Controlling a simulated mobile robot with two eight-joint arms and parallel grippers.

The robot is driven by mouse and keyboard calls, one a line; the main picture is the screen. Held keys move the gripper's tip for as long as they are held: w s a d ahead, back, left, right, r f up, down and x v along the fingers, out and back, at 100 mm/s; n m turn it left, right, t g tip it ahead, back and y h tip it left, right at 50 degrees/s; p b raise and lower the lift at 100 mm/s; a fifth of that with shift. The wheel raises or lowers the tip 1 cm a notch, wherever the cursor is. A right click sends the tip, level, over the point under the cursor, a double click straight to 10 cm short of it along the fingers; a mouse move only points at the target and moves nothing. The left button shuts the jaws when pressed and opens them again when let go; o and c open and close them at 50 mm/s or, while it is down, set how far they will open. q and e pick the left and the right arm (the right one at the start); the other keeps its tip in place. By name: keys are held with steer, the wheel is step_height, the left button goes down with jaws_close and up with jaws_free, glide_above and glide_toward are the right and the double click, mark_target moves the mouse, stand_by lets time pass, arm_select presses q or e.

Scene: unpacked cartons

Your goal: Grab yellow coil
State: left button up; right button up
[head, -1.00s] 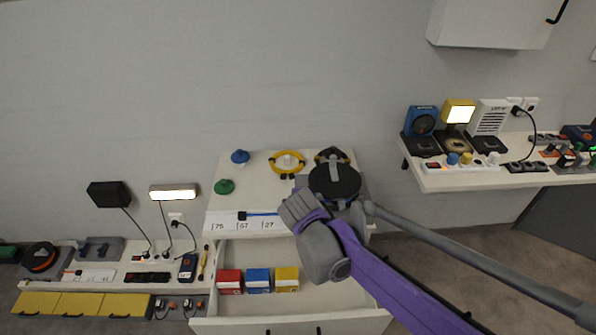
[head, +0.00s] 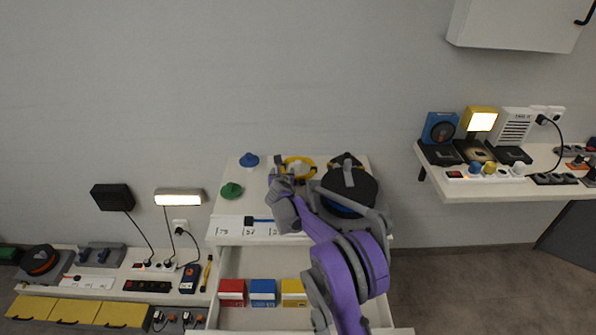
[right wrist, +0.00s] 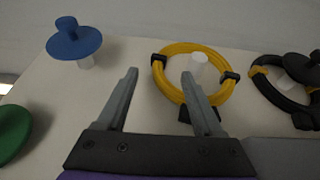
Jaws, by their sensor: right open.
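The yellow coil (head: 299,163) is a ring with black clips, lying around a white peg on the white worktop. In the right wrist view the yellow coil (right wrist: 172,91) is just beyond my right gripper. My right gripper (head: 274,168) is at the coil's front left in the head view. In the wrist view its two fingers (right wrist: 160,88) are spread and empty; the right fingertip overlaps the coil's inside near the peg (right wrist: 198,66), the left one is outside the ring to its left. Whether they touch it I cannot tell. My left gripper is not in view.
A blue knob (right wrist: 75,42) and a green knob (right wrist: 10,132) stand left of the coil. A black coil (right wrist: 284,92) is to the right. An open drawer (head: 262,318) below holds red, blue and yellow boxes. A shelf (head: 440,185) stands at the right.

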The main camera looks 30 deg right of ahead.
mark_target(283, 167)
steer(key=shift+x, duration=3.05)
steer(key=shift+r, duration=0.1)
steer(key=shift+c, duration=0.2)
jaws_close()
